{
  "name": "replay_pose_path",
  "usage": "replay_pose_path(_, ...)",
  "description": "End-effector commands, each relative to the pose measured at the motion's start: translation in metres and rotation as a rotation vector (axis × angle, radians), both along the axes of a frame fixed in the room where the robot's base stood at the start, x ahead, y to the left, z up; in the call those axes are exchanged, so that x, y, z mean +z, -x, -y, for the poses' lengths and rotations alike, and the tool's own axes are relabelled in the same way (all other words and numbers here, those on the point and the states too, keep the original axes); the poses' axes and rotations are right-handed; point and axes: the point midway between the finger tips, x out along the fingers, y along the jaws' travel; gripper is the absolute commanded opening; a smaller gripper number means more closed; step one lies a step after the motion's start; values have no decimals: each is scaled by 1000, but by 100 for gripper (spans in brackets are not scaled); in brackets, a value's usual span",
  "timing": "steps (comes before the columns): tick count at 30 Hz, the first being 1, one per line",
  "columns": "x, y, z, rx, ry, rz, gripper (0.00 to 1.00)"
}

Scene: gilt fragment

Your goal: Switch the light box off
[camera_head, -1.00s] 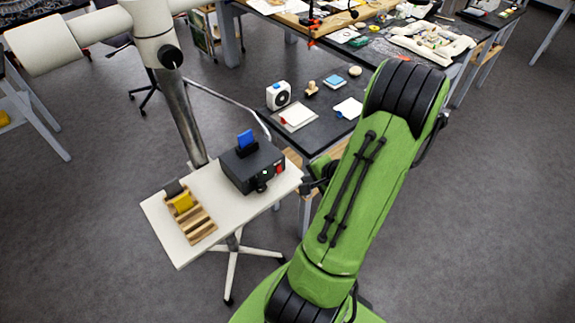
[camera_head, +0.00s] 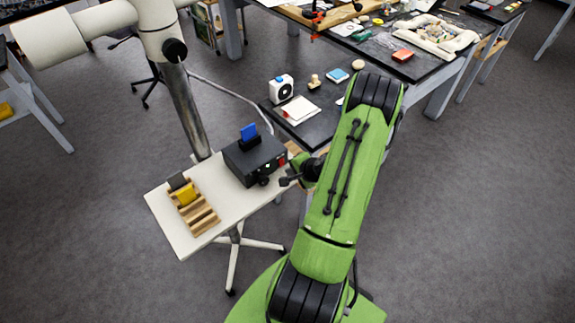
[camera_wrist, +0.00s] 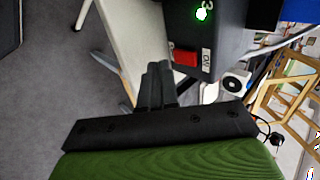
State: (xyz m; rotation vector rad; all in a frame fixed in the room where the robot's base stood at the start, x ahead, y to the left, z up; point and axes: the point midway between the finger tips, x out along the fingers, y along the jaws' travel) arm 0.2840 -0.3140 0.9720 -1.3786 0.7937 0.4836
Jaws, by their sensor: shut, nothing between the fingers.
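The light box (camera_head: 250,162) is a dark box on a small white stand, with a blue piece standing in its top. In the wrist view its dark face (camera_wrist: 222,35) shows a red rocker switch (camera_wrist: 186,58), a white label beside it and a lit green lamp (camera_wrist: 201,14). The red switch also shows at the box's right side in the head view (camera_head: 282,161). My gripper (camera_wrist: 160,68) is shut and empty, its fingertips just short of the red switch, apart from it as far as I can tell. In the head view my gripper (camera_head: 287,182) is beside the box's front right corner.
The white stand (camera_head: 165,222) carries a wooden rack (camera_head: 203,217) with a yellow and a grey piece. A dark workbench (camera_head: 318,128) with small items stands behind the box. The floor at right is clear.

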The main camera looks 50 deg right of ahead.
Motion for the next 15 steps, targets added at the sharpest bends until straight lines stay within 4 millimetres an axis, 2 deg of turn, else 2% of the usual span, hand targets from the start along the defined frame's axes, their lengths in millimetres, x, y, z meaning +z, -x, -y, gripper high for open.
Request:
replay_pose_path(3, 2, -17, 3, 4, 1, 0, 0)
replay_pose_path(6, 0, -23, 5, 2, 1, 0, 0)
replay_pose_path(15, -1, -24, 5, 0, 0, 0, 0)
